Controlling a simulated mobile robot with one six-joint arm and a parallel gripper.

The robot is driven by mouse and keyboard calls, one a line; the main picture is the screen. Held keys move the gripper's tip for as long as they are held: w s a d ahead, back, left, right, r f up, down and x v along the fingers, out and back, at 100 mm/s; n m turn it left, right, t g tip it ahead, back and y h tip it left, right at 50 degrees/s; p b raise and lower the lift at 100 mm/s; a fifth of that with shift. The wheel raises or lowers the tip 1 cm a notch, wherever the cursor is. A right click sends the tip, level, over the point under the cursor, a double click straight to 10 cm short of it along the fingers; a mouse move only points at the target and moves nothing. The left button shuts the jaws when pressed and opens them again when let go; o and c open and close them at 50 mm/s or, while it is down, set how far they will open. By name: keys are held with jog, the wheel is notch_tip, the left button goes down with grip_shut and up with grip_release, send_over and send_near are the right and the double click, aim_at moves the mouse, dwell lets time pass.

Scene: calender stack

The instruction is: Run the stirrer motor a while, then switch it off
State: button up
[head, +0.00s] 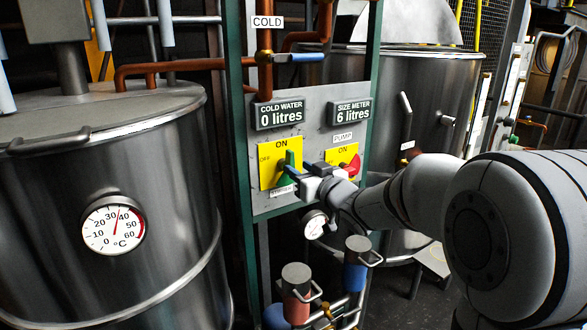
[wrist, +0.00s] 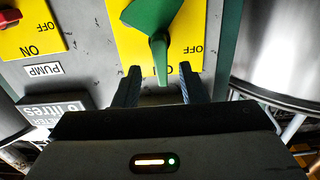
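The stirrer switch is a green knob (head: 289,162) on a yellow plate (head: 267,168) marked OFF and ON, left on the panel. A small label below it is hard to read. Its handle stands roughly upright, with its end near the ON mark. In the upside-down wrist view the green knob (wrist: 152,22) points down between my two fingers. My gripper (wrist: 160,70) is open, one finger on each side of the handle's end, with gaps visible. In the head view my gripper (head: 296,178) is just in front of the knob's lower right.
The red pump knob (head: 354,163) sits close to the right on its own yellow plate. A steel tank with a dial thermometer (head: 113,225) stands left. Valves and pipes (head: 297,278) are below.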

jog(key=shift+v, duration=1.3)
jog(key=shift+w, duration=0.1)
dwell(6.6)
